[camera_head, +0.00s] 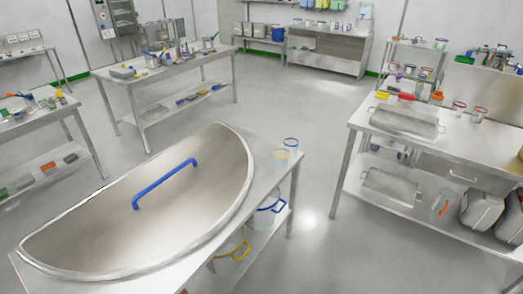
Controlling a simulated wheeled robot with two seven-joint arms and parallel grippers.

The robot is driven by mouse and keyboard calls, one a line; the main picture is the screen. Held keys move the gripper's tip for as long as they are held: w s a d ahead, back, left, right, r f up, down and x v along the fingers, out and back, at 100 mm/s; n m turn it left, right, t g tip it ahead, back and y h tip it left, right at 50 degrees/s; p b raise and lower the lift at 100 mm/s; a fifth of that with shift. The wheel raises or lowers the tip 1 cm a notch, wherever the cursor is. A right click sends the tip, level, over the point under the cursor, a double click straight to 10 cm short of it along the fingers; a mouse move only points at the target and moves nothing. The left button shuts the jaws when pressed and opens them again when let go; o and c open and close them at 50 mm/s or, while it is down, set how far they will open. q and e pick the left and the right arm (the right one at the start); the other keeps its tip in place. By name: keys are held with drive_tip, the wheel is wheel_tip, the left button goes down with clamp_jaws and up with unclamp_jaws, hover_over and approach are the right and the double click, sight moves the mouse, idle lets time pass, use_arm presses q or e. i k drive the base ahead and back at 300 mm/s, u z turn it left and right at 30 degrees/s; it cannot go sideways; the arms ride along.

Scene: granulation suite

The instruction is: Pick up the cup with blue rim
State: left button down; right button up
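A clear cup with a blue rim (291,146) stands upright at the far right corner of the near steel table (262,190). Neither of my grippers shows in the head view.
A large half-round steel lid (110,225) with a blue handle (165,183) covers most of the near table. Clear buckets with blue (268,218) and yellow (232,262) handles sit below. A steel bench (450,145) with red-rimmed cups (458,109) stands right, across open floor (310,190).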

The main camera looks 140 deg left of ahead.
sight(290, 144)
drive_tip(key=u, duration=3.65)
drive_tip(key=i, duration=3.1)
drive_tip(key=u, duration=2.55)
